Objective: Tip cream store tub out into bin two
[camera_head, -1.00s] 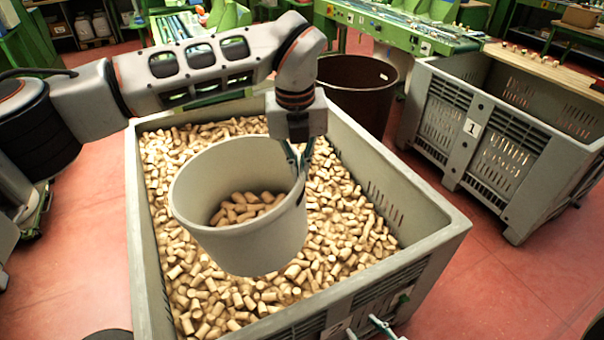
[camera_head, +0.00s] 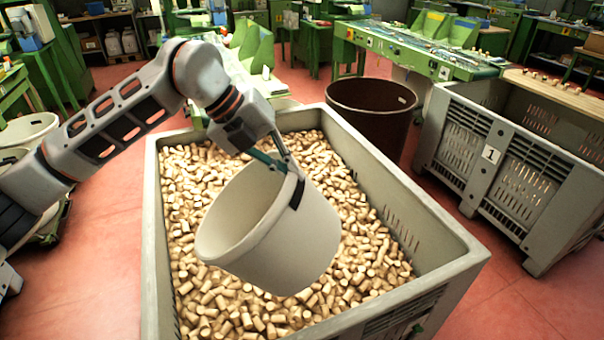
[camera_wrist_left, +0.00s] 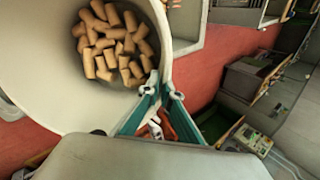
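The cream tub (camera_head: 290,245) hangs in the air above a large grey bin (camera_head: 455,250) filled with loose corks (camera_head: 350,215). The tub is tilted, its mouth turned toward the left and front. My left gripper (camera_head: 289,168) is shut on the tub's rim at the back right. In the left wrist view the tub (camera_wrist_left: 35,90) holds several corks (camera_wrist_left: 112,45) bunched at its bottom, and the fingertips (camera_wrist_left: 163,92) pinch its wall. In the head view its contents are hidden. The bin's number is not readable now. My right gripper is not clearly seen.
A grey slatted bin marked 1 (camera_head: 497,165) stands at the right, with a wooden board (camera_head: 555,92) across its far side. A dark brown tub (camera_head: 372,112) stands behind the cork bin. Green machines line the back. Red floor lies between the two bins.

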